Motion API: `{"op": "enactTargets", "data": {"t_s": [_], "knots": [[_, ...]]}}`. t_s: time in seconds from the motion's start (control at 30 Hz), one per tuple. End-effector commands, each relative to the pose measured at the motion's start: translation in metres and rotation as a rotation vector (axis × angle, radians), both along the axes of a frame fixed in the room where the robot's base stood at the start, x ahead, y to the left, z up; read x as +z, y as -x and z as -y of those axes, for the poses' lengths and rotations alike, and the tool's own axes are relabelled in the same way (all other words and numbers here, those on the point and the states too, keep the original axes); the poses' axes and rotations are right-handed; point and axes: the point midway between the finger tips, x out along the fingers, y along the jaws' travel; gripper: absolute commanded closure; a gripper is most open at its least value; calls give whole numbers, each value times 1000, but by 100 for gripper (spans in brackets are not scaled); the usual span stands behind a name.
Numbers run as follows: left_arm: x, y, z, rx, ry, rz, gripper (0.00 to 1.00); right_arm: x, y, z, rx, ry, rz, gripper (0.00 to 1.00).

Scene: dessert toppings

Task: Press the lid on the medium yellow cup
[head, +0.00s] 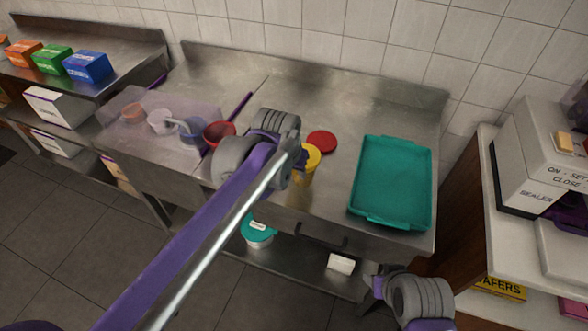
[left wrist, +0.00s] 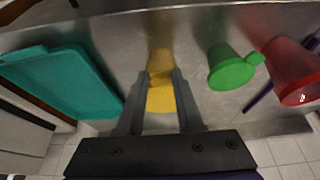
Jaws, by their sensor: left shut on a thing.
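The yellow cup (head: 304,177) stands on the steel counter, with a flat bright yellow top (head: 312,157) that looks like its lid. I cannot tell whether this lid is fully seated. My left gripper (head: 298,158) reaches it from the left and hides part of it. In the left wrist view my left gripper (left wrist: 160,78) has one finger on each side of the yellow cup (left wrist: 161,97) and is shut on it. My right gripper (head: 376,284) is low at the right, away from the counter top; its fingers are unclear.
A teal tray (head: 394,184) lies right of the cup. A red lid (head: 322,141) lies just behind it. A red cup (head: 217,133) stands to the left; the left wrist view also shows a green cup (left wrist: 230,70). The back of the counter is clear.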

Motion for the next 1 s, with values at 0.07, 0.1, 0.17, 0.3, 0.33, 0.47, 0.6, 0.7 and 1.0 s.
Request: {"op": "enactTargets", "data": {"t_s": [0.07, 0.1, 0.17, 0.3, 0.33, 0.47, 0.6, 0.7, 1.0], "knots": [[0, 0, 0, 0, 0, 0, 100, 0, 0, 0, 0, 0, 0, 50], [0, 0, 0, 0, 0, 0, 100, 0, 0, 0, 0, 0, 0, 50], [0, 0, 0, 0, 0, 0, 100, 0, 0, 0, 0, 0, 0, 50], [-1, 0, 0, 0, 0, 0, 100, 0, 0, 0, 0, 0, 0, 50], [-1, 0, 0, 0, 0, 0, 100, -1, 0, 0, 0, 0, 0, 50], [-3, 0, 0, 0, 0, 0, 100, -1, 0, 0, 0, 0, -1, 50], [-4, 0, 0, 0, 0, 0, 100, -2, 1, 0, 0, 0, -1, 50], [-5, 0, 0, 0, 0, 0, 100, -2, 1, 0, 0, 0, -1, 50], [-5, 0, 0, 0, 0, 0, 63, -2, 1, 0, 0, 0, -1, 50]]}}
